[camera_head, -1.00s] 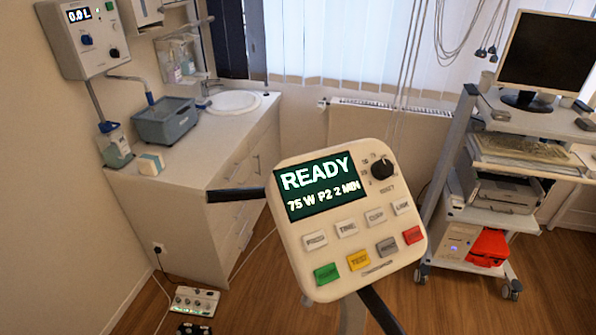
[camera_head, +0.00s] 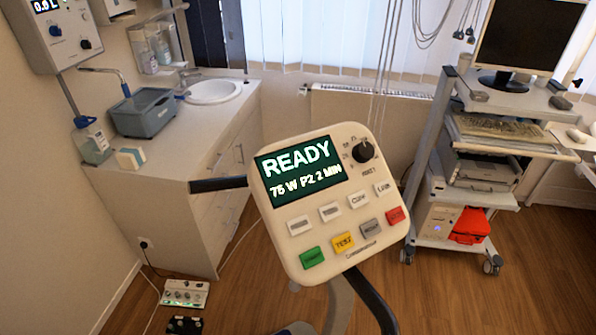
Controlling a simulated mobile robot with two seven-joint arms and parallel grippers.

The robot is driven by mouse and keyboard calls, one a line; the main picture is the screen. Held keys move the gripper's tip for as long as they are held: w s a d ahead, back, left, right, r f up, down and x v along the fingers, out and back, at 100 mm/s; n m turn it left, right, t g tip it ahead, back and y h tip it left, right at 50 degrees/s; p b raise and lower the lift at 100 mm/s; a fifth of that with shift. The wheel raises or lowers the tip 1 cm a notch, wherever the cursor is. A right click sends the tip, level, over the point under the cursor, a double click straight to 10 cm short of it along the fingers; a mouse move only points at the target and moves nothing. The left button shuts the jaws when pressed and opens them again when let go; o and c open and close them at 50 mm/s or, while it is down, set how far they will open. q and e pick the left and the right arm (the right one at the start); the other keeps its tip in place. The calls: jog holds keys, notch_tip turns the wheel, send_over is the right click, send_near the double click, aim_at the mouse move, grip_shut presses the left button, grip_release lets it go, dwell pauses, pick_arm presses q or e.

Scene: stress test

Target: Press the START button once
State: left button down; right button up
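A cream control panel (camera_head: 282,203) stands tilted in the middle of the head view. Its dark green screen (camera_head: 298,176) reads "READY" and "75 W P2 2 MIN". A green button (camera_head: 312,257) at the panel's lower left bears small lettering that looks like START. Beside it in the same row are a yellow TEST button (camera_head: 343,243), a grey button (camera_head: 371,229) and a red button (camera_head: 395,216). Several white buttons sit in the row above. A black knob (camera_head: 364,151) is at the panel's upper right. Neither of my grippers shows in the view.
Black handlebar ends (camera_head: 218,184) stick out from the panel's left and bottom. A counter with a sink (camera_head: 213,91) and a grey-blue bin (camera_head: 141,113) stands at the left. A cart with a monitor (camera_head: 529,38) and printer (camera_head: 483,166) stands at the right. A small device (camera_head: 185,293) lies on the floor.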

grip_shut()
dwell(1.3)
